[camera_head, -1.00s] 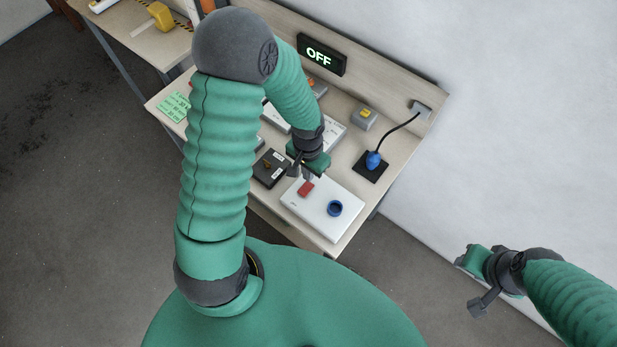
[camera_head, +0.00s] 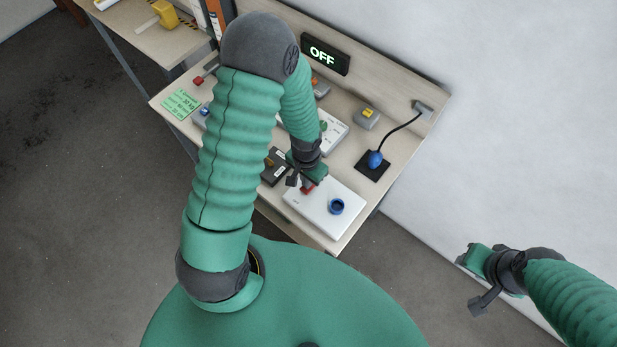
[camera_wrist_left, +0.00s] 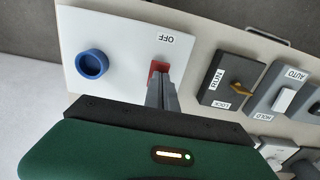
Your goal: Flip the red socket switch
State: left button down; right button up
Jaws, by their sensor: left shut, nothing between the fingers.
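The red socket switch (camera_head: 307,188) sits on a white panel (camera_head: 325,222) beside a blue round socket (camera_head: 336,206). In the left wrist view the red switch (camera_wrist_left: 158,68) shows just beyond my fingertips, partly hidden by them, with an "OFF" label (camera_wrist_left: 166,38) next to it. My left gripper (camera_head: 303,184) is shut and empty, its tips at the red switch; contact cannot be told for sure. It also shows in the left wrist view (camera_wrist_left: 162,82). My right gripper (camera_head: 467,282) is off to the right, away from the table, its jaws apart.
A lit "OFF" sign (camera_head: 323,54) is on the back board.

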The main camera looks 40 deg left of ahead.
pick_arm(q)
jog(key=r+p, duration=0.2)
jog(key=w+r+p, duration=0.1)
jog(key=r+p, duration=0.1)
jog(key=shift+d+r, duration=0.15)
jog(key=shift+r, duration=0.05)
notch_tip(320, 180, up, 9)
jog(key=w+b, duration=0.1)
jog(key=shift+w+r, duration=0.15)
jog(key=shift+w, duration=0.15)
